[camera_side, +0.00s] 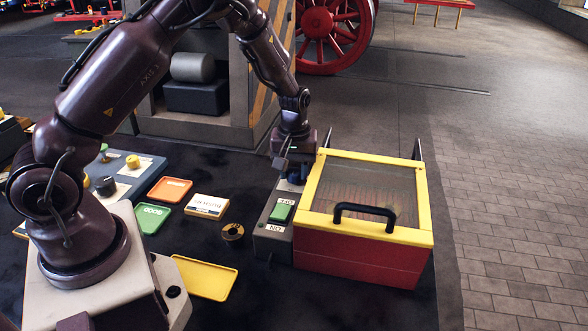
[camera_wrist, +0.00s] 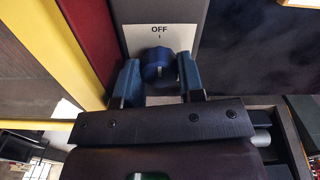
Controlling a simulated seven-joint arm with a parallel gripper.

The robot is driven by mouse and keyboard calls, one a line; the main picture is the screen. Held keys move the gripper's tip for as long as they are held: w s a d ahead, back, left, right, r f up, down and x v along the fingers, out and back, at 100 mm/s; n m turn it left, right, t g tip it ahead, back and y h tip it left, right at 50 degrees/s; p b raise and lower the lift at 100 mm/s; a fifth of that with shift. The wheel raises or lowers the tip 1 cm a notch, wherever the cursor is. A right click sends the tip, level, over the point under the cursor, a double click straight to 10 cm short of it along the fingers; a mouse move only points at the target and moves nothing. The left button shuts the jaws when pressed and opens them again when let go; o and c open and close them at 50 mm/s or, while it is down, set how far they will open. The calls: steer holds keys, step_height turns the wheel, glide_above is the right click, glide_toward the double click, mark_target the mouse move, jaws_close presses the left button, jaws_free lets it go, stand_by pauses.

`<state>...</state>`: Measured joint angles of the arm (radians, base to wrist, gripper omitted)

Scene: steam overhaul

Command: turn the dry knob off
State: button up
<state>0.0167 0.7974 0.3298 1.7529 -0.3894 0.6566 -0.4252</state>
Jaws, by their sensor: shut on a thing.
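The dry knob (camera_wrist: 157,62) is a dark blue round knob with a pale pointer mark. It sits on a white plate (camera_wrist: 187,38) marked OFF, with a short tick above the knob; other lettering is not visible. My gripper (camera_wrist: 159,78) has one blue finger on each side of the knob and is shut on it. The pale mark points roughly along the line of the OFF tick. In the side view my gripper (camera_side: 291,172) reaches down to the far end of the grey control box (camera_side: 272,240), and the knob is hidden there.
A green rocker switch (camera_side: 281,212) marked OFF and ON is on the same box, nearer the camera. A red box (camera_side: 360,262) with a yellow-framed clear lid and black handle (camera_side: 364,211) stands close right. Trays, including a yellow one (camera_side: 207,278), lie left.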

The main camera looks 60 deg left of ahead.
mark_target(294, 170)
steer(key=o, duration=0.9)
steer(key=shift+r, duration=0.1)
steer(key=shift+r, duration=3.95)
steer(key=s+d+r+m+t, duration=0.2)
steer(key=s+d+r+m, duration=0.1)
steer(key=s+r, duration=0.3)
steer(key=s+d+r+m+t, duration=0.1)
steer(key=s+d+r+m, duration=0.2)
steer(key=s+r, duration=0.3)
steer(key=s+d+r+m+t, duration=0.2)
steer(key=s+d+r+m, duration=0.2)
steer(key=s, duration=0.5)
steer(key=shift+s+r+m+t, duration=0.15)
steer(key=shift+s+r+m, duration=0.1)
steer(key=shift+r, duration=0.3)
steer(key=shift+s+r+m+t, duration=0.15)
steer(key=shift+r+m, duration=0.1)
steer(key=shift+r, duration=0.3)
